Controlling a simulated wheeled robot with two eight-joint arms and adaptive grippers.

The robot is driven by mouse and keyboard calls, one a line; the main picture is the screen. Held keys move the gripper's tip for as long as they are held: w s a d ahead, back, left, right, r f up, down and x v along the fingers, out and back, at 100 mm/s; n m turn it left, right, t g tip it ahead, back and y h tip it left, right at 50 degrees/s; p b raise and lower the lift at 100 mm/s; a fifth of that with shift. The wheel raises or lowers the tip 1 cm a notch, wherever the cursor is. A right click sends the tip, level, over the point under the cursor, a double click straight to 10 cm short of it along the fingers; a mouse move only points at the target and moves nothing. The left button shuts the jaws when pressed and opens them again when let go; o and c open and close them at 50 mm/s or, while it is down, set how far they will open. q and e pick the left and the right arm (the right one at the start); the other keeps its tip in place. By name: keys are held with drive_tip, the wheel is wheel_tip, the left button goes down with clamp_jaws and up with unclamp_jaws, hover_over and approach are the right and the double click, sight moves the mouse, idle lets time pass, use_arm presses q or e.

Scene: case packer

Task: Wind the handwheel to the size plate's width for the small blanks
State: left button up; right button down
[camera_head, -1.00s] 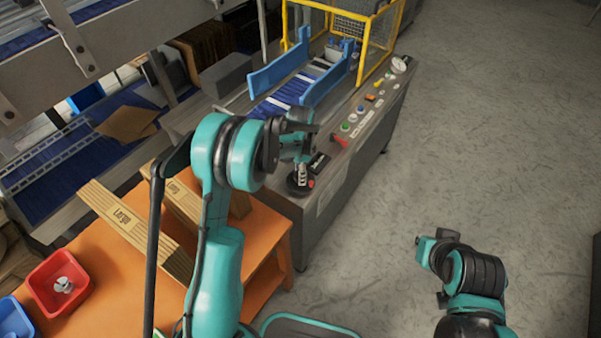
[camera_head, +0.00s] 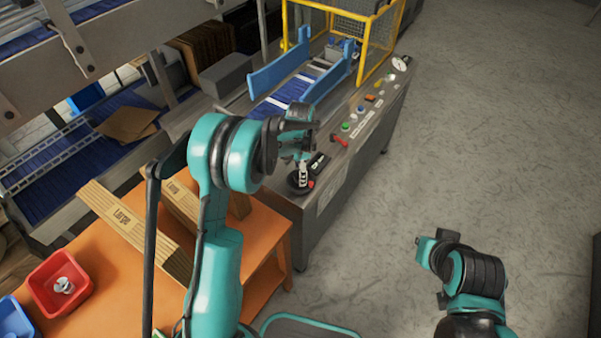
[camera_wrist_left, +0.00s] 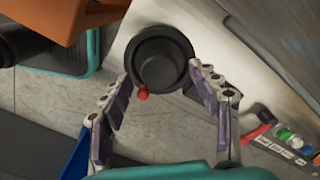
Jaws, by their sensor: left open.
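The handwheel (camera_head: 297,186) is a black disc with a red knob at the near end of the grey machine. In the left wrist view the dark round handwheel (camera_wrist_left: 160,57) shows face-on, its red knob (camera_wrist_left: 142,93) at its lower edge. My left gripper (camera_head: 302,172) is over the wheel. Its two fingers (camera_wrist_left: 158,80) are spread, one on each side of the wheel's near edge; contact cannot be told. A stack marked "Large" (camera_head: 124,217) lies on the orange table. I cannot make out the size plate's marking.
A red lever (camera_head: 339,140), buttons and a gauge (camera_head: 399,64) line the machine's edge. A red tray (camera_head: 35,283) sits on the orange table (camera_head: 105,290). Floor at right is clear.

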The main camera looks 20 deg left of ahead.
use_arm(q)
wheel_tip(320, 180, up, 11)
idle(0.3)
idle(0.4)
drive_tip(key=s+r+n+t, duration=0.2)
drive_tip(key=s+r+n, duration=0.1)
drive_tip(key=s+r, duration=0.3)
drive_tip(key=s+r+n+t, duration=0.1)
drive_tip(key=s+n+t, duration=0.4)
drive_tip(key=s+n, duration=0.5)
drive_tip(key=s, duration=0.9)
drive_tip(key=shift+s+a, duration=0.3)
drive_tip(key=shift+a, duration=0.05)
idle(0.5)
